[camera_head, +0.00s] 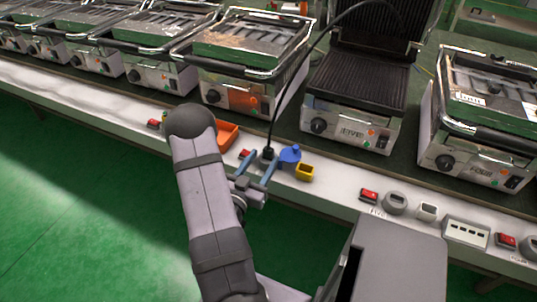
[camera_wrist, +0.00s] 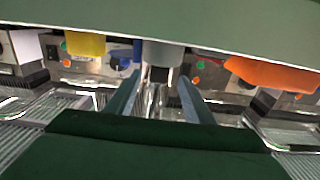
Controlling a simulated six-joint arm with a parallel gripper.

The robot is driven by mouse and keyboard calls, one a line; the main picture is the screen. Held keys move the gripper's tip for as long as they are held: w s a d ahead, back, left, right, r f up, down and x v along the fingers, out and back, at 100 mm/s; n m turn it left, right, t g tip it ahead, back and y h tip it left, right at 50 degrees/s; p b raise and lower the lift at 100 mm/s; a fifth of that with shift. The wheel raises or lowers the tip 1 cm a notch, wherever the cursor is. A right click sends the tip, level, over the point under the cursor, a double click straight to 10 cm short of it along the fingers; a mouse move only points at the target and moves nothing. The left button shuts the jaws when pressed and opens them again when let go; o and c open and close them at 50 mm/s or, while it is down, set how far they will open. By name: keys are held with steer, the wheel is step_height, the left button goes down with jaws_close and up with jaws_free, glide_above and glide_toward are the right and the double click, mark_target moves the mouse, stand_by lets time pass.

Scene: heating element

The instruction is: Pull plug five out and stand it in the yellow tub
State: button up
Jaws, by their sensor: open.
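A black plug (camera_head: 268,154) stands upright at the front ledge, with a black cord rising from it toward the open grill (camera_head: 356,80). My gripper (camera_head: 262,166) is open, its two blue-grey fingers on either side of the plug. I cannot tell whether they touch it. In the wrist view my gripper (camera_wrist: 160,98) shows the fingers apart, with a dark plug part (camera_wrist: 158,74) between them below a grey socket (camera_wrist: 163,52). The small yellow tub (camera_head: 304,173) stands on the ledge just right of the plug. It also shows in the wrist view (camera_wrist: 85,44).
A blue item (camera_head: 290,155) stands between plug and tub. An orange tray (camera_head: 228,134) lies to the left. Red switches (camera_head: 369,195), grey sockets (camera_head: 395,203) and a white power strip (camera_head: 466,232) line the ledge rightward. Several grills stand behind.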

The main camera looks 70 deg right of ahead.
mark_target(267, 155)
steer(key=shift+s+d+f, duration=0.1)
steer(key=shift+d, duration=1.1)
steer(key=shift+d+f, duration=0.1)
steer(key=shift+d, duration=1.05)
steer(key=c, duration=1.1)
